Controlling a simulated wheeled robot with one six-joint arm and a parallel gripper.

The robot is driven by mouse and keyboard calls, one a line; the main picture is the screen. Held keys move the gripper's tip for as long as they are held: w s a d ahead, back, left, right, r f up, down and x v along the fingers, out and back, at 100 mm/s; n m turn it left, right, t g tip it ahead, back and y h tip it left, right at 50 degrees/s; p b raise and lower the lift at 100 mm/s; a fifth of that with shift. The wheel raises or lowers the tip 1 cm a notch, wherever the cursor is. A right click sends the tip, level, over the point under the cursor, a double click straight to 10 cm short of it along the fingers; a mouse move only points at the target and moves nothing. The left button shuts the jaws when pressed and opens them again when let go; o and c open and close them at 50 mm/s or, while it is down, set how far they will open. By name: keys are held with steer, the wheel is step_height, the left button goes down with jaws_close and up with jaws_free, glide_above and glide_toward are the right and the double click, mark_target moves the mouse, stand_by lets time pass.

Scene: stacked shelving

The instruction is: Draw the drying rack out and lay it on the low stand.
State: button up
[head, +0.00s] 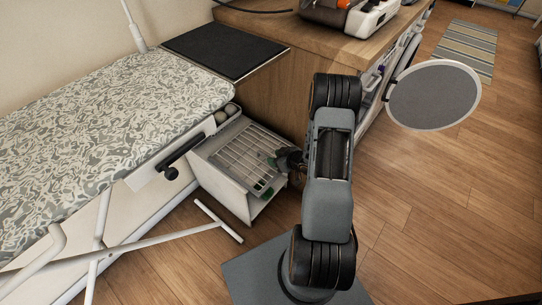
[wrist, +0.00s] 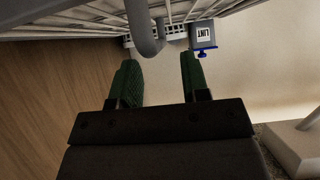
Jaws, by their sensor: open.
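A white slatted rack (head: 240,160), which looks like the drying rack, lies across the top of a white box-like unit between the ironing board and the wooden cabinet. My gripper (head: 272,162) is at the rack's right side, partly hidden by my arm. In the wrist view my gripper (wrist: 160,68) is open, its two green fingers apart with nothing between the tips. A grey curved bar (wrist: 145,32) hangs just beyond them, and white rack wires (wrist: 95,18) run along the top. Contact is not clear. I cannot tell which thing is the low stand.
An ironing board (head: 100,130) with a patterned cover fills the left, its white legs (head: 170,238) crossing the floor. A wooden cabinet (head: 275,85) stands behind. A round grey-topped piece (head: 433,95) is at right. The wooden floor (head: 440,210) at right is clear.

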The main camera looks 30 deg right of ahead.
steer(key=p+v, duration=0.2)
steer(key=v, duration=0.8)
steer(key=shift+s, duration=0.15)
